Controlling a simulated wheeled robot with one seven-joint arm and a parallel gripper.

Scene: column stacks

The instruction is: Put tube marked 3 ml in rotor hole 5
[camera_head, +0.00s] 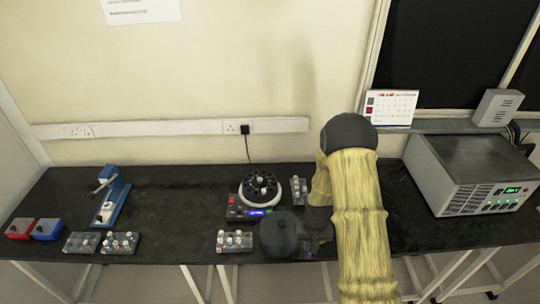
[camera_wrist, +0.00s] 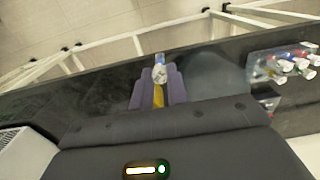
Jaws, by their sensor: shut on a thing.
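My gripper (camera_wrist: 158,92) is shut on a small clear tube (camera_wrist: 160,72) with a pale cap end and a bit of blue, held between the purple-grey fingers. Its marking cannot be read. In the head view my gripper (camera_head: 318,226) is dark and partly hidden by my yellow-sleeved arm, just right of the dark round lid. The centrifuge (camera_head: 245,208) stands behind and left of it, uncovered, with a black rotor (camera_head: 261,186) in a white ring. Some light caps show in the rotor; the hole numbers are too small to read.
The dark round lid (camera_head: 279,234) lies in front of the centrifuge. A tube rack (camera_head: 235,248) is left of it, another rack (camera_head: 298,190) behind my gripper. More racks (camera_head: 84,243), a blue press-like device (camera_head: 112,200) and red and blue boxes stand left. A grey instrument (camera_head: 470,178) stands right.

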